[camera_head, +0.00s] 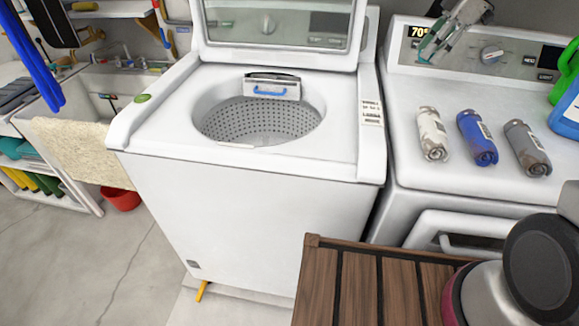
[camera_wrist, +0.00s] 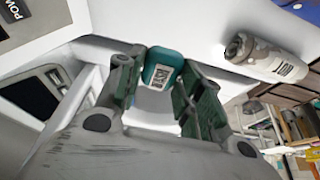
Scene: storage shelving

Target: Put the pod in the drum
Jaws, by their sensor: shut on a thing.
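The pod (camera_wrist: 160,72) is a small teal block with a white label in the wrist view. It sits between the two fingers of my gripper (camera_wrist: 163,80), which is shut on it. In the head view my gripper (camera_head: 430,48) is at the upper right, in front of the right machine's control panel and above its top; the pod is barely visible there. The drum (camera_head: 262,122) is the perforated tub of the white washer, left of my gripper. Its lid (camera_head: 280,22) stands open. The pod is apart from the drum.
White (camera_head: 432,134), blue (camera_head: 477,138) and grey (camera_head: 527,147) rolled items lie on the right machine (camera_head: 430,90). Green and blue containers (camera_head: 566,112) stand at its right edge. A wooden slatted surface (camera_head: 370,285) is in front.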

